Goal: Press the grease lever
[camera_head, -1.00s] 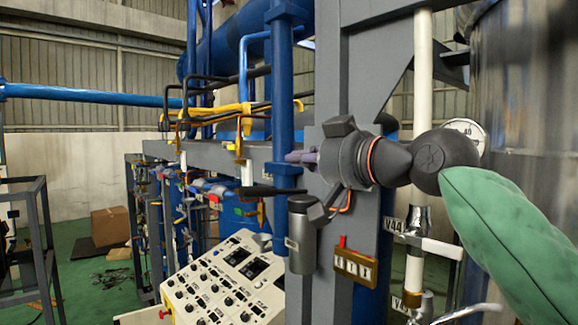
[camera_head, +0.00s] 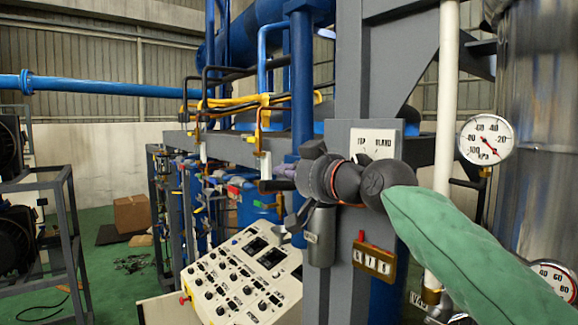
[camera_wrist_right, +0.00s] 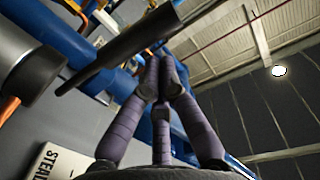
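The grease unit is a grey cylinder (camera_head: 320,236) on the grey column in the head view. Its dark lever (camera_head: 272,186) points left from behind my right gripper. In the right wrist view, the lever (camera_wrist_right: 120,58) crosses as a long dark bar beyond the purple fingertips. My right gripper (camera_head: 284,170) is in front of the column, just above the lever, partly hidden by its own wrist. In the wrist view, its fingers (camera_wrist_right: 158,68) are drawn together at the tips, with nothing seen between them. I cannot tell if they touch the lever. My left gripper is out of view.
A sloped control panel (camera_head: 240,275) stands below left. A brass counter plate (camera_head: 374,262) and a white sign (camera_head: 376,140) are on the column. A pressure gauge (camera_head: 486,138) and a steel tank (camera_head: 540,90) are at right.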

